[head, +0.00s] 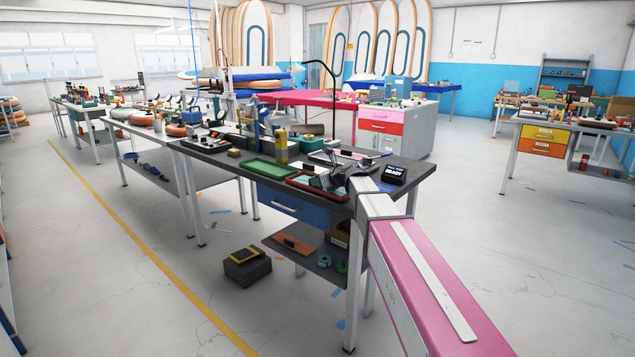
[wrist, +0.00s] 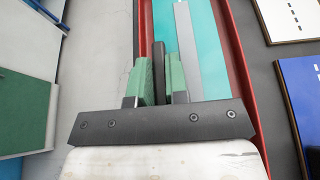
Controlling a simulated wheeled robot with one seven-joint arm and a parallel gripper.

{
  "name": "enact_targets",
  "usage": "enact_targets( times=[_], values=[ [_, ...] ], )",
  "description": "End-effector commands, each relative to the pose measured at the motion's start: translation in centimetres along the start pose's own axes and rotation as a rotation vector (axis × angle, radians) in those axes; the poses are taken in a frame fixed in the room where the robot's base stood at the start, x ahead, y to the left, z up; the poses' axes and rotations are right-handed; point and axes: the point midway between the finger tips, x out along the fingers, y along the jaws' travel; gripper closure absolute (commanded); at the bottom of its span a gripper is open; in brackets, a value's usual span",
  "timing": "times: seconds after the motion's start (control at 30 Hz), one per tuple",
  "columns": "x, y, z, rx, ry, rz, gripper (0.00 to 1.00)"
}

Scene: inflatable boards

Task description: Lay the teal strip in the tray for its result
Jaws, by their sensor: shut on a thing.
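A red tray (wrist: 237,62) lies under my gripper in the wrist view. It also shows on the dark bench in the head view (head: 291,182). The teal strip (wrist: 213,55) shows flat within the red walls, with a grey band (wrist: 186,45) along it. My gripper (wrist: 162,80), also in the head view (head: 331,181), has green pads closed on a dark narrow piece (wrist: 159,60) beside the teal. I cannot tell whether this piece is joined to the teal strip. A green tray (head: 264,171) is left of the red tray.
A small display box reading READY (head: 395,175) stands on the bench right of my gripper. Panels with dashed lines lie right of the red tray, one white (wrist: 287,17) and one blue (wrist: 303,85). A yellow cylinder (head: 281,147) stands behind the green tray.

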Motion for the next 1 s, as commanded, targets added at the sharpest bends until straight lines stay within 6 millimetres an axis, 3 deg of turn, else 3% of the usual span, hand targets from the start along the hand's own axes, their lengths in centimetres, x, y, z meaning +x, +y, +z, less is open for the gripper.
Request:
enact_targets(
  times=[0.13,0.17,0.2,0.57,1.0],
  values=[
    [0.1,0.0,-0.2,0.000,0.000,0.000,1.00],
    [0.1,0.0,-0.2,0.000,0.000,0.000,0.79],
    [0.1,0.0,-0.2,0.000,0.000,0.000,0.75],
    [-0.3,0.0,0.1,0.000,0.000,-0.001,0.75],
    [-8.3,0.2,0.0,0.000,-0.001,-0.003,0.75]
  ],
)
